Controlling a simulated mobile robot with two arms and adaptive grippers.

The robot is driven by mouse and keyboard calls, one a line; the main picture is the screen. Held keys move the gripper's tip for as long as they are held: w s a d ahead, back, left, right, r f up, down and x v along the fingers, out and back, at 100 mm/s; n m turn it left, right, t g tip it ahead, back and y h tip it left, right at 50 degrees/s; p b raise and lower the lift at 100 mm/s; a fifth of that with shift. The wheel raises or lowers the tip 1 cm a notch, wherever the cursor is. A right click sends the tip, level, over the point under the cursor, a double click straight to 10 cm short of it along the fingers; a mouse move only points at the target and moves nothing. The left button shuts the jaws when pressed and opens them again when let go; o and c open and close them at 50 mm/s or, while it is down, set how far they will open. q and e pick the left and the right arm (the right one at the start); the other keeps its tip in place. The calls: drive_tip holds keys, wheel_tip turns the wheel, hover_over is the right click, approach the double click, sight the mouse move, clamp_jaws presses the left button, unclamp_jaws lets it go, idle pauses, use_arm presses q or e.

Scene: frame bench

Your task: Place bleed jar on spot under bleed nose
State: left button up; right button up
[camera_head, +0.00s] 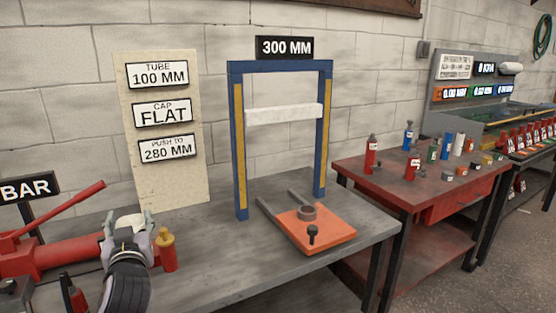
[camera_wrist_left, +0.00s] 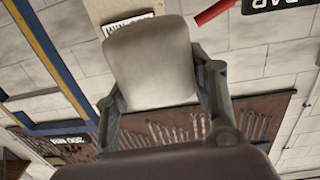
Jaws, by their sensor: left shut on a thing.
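My left gripper (camera_head: 130,222) is in the lower left of the head view, in front of the red pump (camera_head: 75,250). It is shut on a pale, rounded jar-like thing, which fills the space between the fingers in the left wrist view (camera_wrist_left: 152,62). I take this to be the bleed jar; only its top shows in the head view. A brass-coloured fitting (camera_head: 166,238) on a red body stands just right of the gripper and may be the bleed nose. The spot under it is not clearly visible. My right gripper is not in view.
A blue frame (camera_head: 238,150) with a white crossbar stands on the grey bench (camera_head: 225,265). An orange plate (camera_head: 325,238) with a ring and a black knob lies before it. The pump's red lever (camera_head: 60,208) slants up left of the gripper. A red table (camera_head: 400,183) with bottles stands right.

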use_arm(q)
drive_tip(key=s+d+m+t+h+p, duration=0.2)
drive_tip(key=s+d+m+h+p, duration=0.5)
drive_tip(key=s+d+p, duration=0.7)
drive_tip(key=s+d+f+n+h+b, duration=0.1)
drive_tip(key=s+d+f+b, duration=0.1)
drive_tip(key=s, duration=0.7)
drive_tip(key=shift+d+f, duration=0.35)
drive_tip(key=shift+f, duration=0.3)
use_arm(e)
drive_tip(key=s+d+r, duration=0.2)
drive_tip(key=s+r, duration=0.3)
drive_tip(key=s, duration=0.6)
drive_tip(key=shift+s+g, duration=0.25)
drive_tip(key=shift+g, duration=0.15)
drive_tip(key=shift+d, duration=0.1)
